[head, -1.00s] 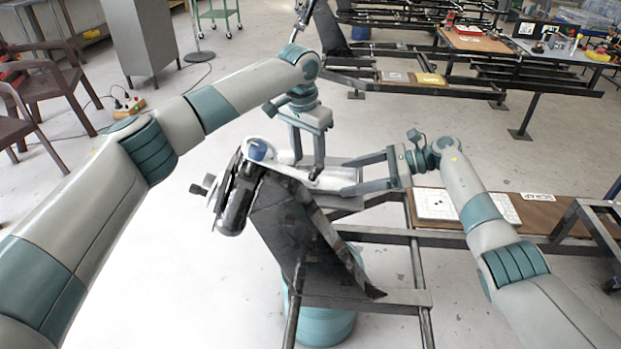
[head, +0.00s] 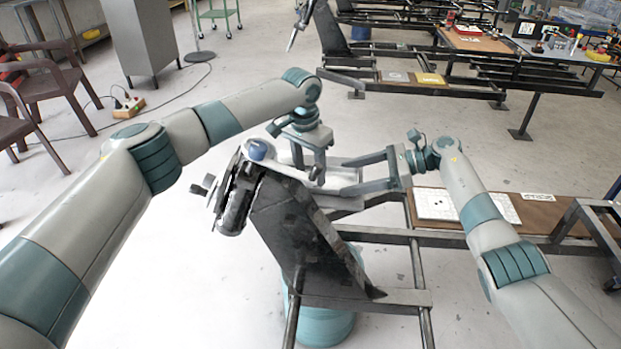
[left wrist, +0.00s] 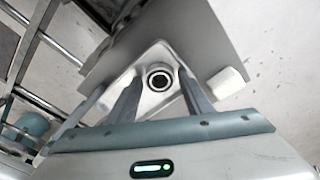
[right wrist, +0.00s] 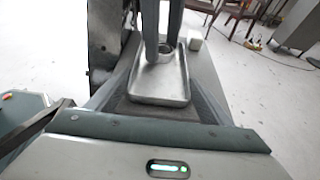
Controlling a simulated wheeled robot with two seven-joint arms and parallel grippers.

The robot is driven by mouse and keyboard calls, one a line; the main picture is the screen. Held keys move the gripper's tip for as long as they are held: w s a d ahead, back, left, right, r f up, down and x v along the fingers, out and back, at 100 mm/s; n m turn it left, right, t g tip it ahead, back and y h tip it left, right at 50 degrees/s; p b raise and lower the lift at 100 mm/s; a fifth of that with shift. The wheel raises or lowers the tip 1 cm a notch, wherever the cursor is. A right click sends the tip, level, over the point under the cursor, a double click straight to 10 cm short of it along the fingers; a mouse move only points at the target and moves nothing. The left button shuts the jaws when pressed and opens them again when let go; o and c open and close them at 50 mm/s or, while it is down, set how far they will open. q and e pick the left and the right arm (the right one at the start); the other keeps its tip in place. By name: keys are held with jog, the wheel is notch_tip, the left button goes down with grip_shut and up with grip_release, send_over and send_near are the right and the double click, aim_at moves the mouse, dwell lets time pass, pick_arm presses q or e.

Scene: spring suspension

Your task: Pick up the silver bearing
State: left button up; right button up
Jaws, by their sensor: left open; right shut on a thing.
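The silver bearing (left wrist: 158,80) is a small ring with a dark centre on a silver tapered tray (left wrist: 156,58) in the left wrist view. It also shows on the tray in the right wrist view (right wrist: 165,49). My left gripper (head: 309,174) points down over the tray, open, with one finger on each side of the bearing. Whether the fingers touch the ring I cannot tell. My right gripper (head: 346,175) comes in from the right and is shut on the silver tray (right wrist: 156,88). In the head view the left gripper hides the bearing.
A black angled frame plate (head: 290,225) with a dark suspension unit (head: 236,202) stands left of the tray. A small white block (left wrist: 227,81) lies beside the tray. Metal frame bars (head: 375,235) run below my right arm. A brown board (head: 538,214) is at the right.

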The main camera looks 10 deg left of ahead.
pick_arm(q)
jog(key=shift+c, duration=0.3)
jog(key=c, duration=0.8)
jog(key=shift+c, duration=0.2)
jog(key=shift+r, duration=0.2)
notch_tip(320, 180, up, 10)
jog(key=shift+f, duration=0.15)
pick_arm(e)
jog(key=o, duration=1.2)
